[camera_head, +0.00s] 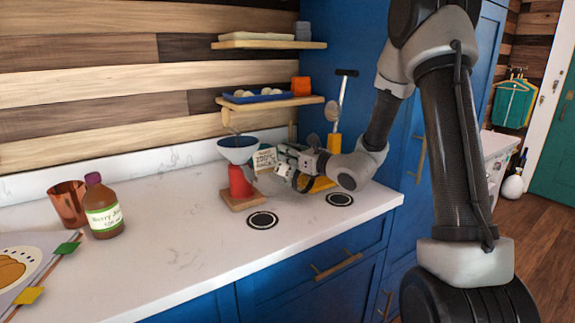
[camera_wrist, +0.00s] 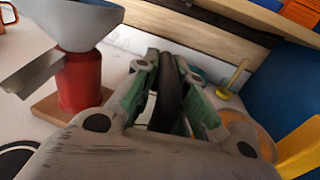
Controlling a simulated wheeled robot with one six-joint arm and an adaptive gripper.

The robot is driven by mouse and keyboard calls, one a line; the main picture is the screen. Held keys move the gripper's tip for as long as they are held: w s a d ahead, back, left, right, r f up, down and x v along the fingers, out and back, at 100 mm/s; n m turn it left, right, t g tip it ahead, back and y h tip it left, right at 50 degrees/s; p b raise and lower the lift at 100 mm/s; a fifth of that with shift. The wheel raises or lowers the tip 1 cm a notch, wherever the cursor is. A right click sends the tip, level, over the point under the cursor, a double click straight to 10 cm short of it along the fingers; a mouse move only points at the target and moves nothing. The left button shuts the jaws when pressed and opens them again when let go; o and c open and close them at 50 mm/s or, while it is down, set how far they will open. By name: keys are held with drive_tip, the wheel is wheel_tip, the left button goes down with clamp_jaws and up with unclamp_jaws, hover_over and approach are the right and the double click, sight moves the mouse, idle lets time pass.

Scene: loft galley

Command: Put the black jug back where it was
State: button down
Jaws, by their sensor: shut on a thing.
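My gripper (camera_head: 284,168) is over the counter, just right of a red container with a funnel. In the wrist view its fingers (camera_wrist: 168,90) are closed on a narrow black upright piece (camera_wrist: 168,105), which looks like the black jug's handle. The rest of the jug is hidden by the gripper or not clear, so I cannot tell whether it touches the counter. Two black-ringed round marks lie on the counter, one nearer the front (camera_head: 262,220) and one to the right (camera_head: 340,199).
The red container (camera_head: 240,182) stands on a wooden board (camera_head: 230,201) under a pale funnel (camera_head: 238,150), close to my gripper. A copper cup (camera_head: 68,204) and a brown bottle (camera_head: 103,211) stand left. Shelves (camera_head: 272,103) hang above. The front middle counter is clear.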

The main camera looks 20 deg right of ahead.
drive_tip(key=shift+f, duration=1.5)
drive_tip(key=shift+f, duration=0.1)
drive_tip(key=c, duration=1.5)
unclamp_jaws()
drive_tip(key=shift+o, duration=0.2)
